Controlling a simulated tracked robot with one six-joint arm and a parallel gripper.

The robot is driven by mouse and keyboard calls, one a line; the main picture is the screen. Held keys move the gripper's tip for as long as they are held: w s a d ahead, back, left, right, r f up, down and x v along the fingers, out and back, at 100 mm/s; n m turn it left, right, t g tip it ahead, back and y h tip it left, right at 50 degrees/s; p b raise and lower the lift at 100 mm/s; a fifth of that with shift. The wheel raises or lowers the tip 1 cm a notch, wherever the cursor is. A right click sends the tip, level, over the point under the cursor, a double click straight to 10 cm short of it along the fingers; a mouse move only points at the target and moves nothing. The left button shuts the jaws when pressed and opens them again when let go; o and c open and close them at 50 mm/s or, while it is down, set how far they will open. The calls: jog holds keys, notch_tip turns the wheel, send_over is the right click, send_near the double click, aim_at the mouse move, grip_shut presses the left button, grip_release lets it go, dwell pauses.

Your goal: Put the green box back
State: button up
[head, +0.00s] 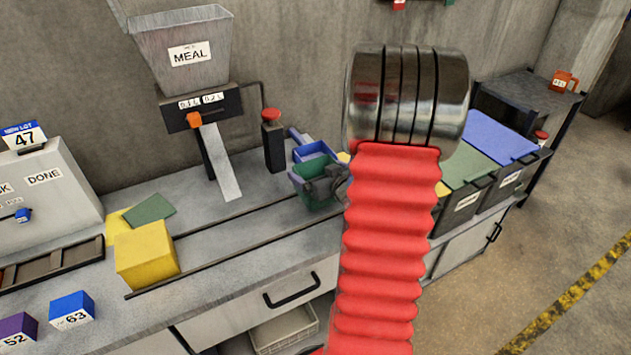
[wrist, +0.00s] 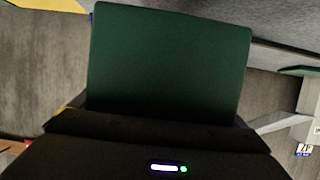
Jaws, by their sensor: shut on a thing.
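The green box (head: 303,190) is in the head view, at the back of the bench, just left of my red arm. In the wrist view the green box (wrist: 168,60) is a broad dark green face directly in front of my gripper. A flat green piece (head: 150,209) lies on the bench by the yellow box.
A blue box (head: 315,151) is right behind the green box. A yellow box (head: 147,257) stands on the bench at left, near a rail. A MEAL hopper (head: 185,50) with a chute is at the back. Bins with a green lid (head: 467,163) and a blue lid (head: 497,137) stand at right.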

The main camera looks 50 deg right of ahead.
jog(key=shift+f, duration=2.05)
jog(key=o, duration=1.8)
jog(key=shift+f, duration=0.1)
jog(key=shift+c, duration=0.2)
jog(key=shift+s, duration=0.1)
jog(key=v, duration=1.2)
